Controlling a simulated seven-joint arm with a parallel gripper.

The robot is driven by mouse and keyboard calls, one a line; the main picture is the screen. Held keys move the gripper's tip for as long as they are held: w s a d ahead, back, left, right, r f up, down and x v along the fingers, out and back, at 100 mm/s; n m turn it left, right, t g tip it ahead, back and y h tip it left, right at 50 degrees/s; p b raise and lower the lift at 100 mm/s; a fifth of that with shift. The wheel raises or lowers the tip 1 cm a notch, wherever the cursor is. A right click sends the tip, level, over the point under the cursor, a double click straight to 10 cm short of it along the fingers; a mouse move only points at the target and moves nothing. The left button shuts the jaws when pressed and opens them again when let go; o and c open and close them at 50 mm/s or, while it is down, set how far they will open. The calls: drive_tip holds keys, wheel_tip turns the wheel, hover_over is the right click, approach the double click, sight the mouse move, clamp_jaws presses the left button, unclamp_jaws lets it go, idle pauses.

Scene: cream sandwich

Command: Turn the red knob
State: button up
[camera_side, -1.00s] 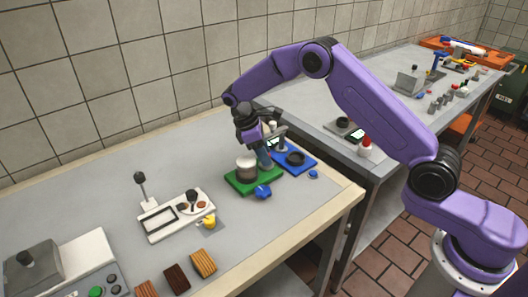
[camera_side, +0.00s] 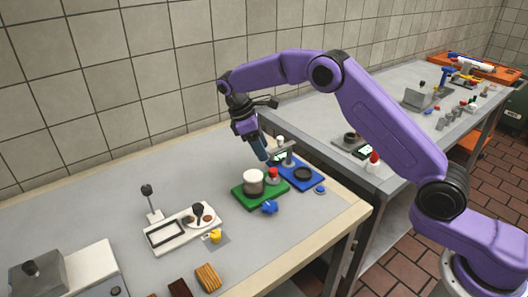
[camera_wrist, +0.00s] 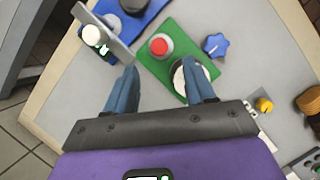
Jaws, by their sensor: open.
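The red knob (camera_side: 273,174) stands on a green board (camera_side: 246,201), beside a white-topped cylinder (camera_side: 253,177) and near a blue lobed knob (camera_side: 269,207). In the wrist view the red knob (camera_wrist: 160,46) shows as a round cap on a pale base, just past the fingertips and between their lines. The white-topped cylinder there is partly hidden by the right finger. My gripper (camera_side: 265,156) is above and behind the board in the side view, pointing down, apart from the knob. In the wrist view my gripper (camera_wrist: 160,82) has its two blue fingers spread with nothing between them.
A blue board (camera_side: 303,178) with a dark round part and a small post with a grey plate stands close behind the red knob. A white tray (camera_side: 183,229) and a yellow knob (camera_side: 215,236) are to the left. The table between is clear.

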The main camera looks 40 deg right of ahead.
drive_tip(key=shift+r, duration=0.1)
drive_tip(key=shift+c, duration=1.4)
drive_tip(key=m+t+y, duration=0.3)
drive_tip(key=m+y, duration=0.1)
drive_tip(key=m, duration=0.2)
approach(274, 170)
wheel_tip(274, 170, down, 9)
drive_tip(key=shift+w+a+r, duration=0.1)
drive_tip(key=shift+w+a, duration=0.05)
clamp_jaws()
